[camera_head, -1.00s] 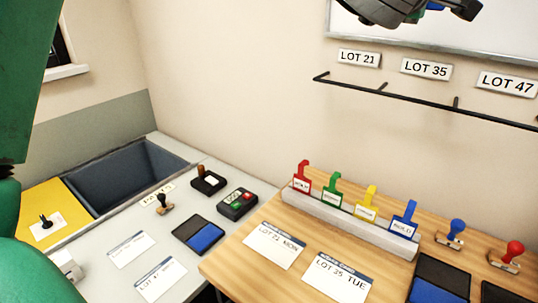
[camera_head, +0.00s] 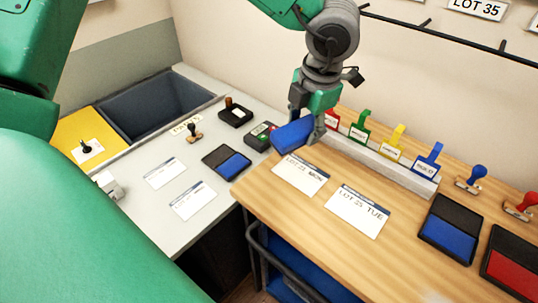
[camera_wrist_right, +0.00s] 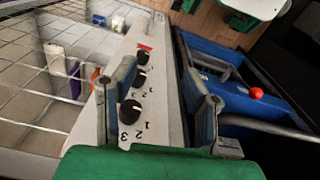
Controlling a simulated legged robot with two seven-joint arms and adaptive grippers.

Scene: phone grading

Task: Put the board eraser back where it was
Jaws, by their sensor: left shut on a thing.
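My left gripper (camera_head: 307,124) is shut on a blue block that looks like the board eraser (camera_head: 291,136). It holds the eraser at the left back corner of the wooden table, beside the red-tagged end of the stamp-tag rack. I cannot tell whether the eraser touches the tabletop. My right gripper (camera_wrist_right: 160,108) shows in the right wrist view with its fingers apart and nothing between them. A white panel with black knobs (camera_wrist_right: 131,110) lies beyond those fingers.
The rack (camera_head: 395,168) holds red, green, yellow and blue tags. Lot cards (camera_head: 357,211), stamps and ink pads (camera_head: 449,230) lie on the wooden table (camera_head: 290,225). A grey bin (camera_head: 160,105) is at the left. A black rail (camera_head: 430,28) runs along the wall.

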